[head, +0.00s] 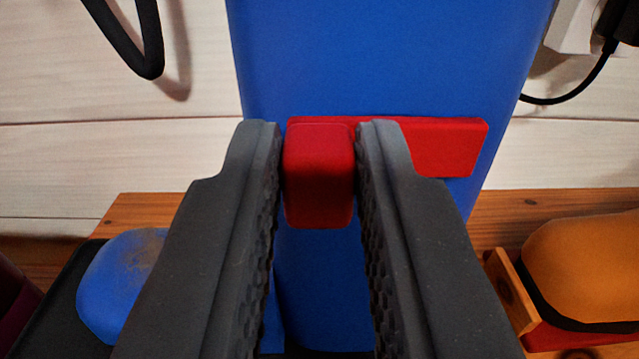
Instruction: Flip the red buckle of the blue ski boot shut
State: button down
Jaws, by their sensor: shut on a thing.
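The blue ski boot (390,55) stands upright in the middle of the head view, its shaft filling the upper centre. The red buckle (447,147) lies across the front of the shaft, its flat bar reaching to the right. A red block-like end of the buckle (318,185) sticks out toward me at the bar's left. My gripper (318,150) is shut on this red end, one dark ridged finger on each side. The fingers hide parts of the lower boot and of the bar.
A blue rounded thing (120,280) sits on a dark surface at lower left. An orange rounded thing (590,265) is at lower right. A black loop (145,50) hangs at upper left. A black cable (575,92) runs from a white fitting at upper right. A pale plank wall (110,150) stands behind.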

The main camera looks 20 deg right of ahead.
dwell(0.3)
jog(key=c, duration=1.3)
grip_release()
jog(key=p+v, duration=0.1)
jog(key=v, duration=1.3)
jog(key=shift+f, duration=0.1)
jog(key=shift+w, duration=0.1)
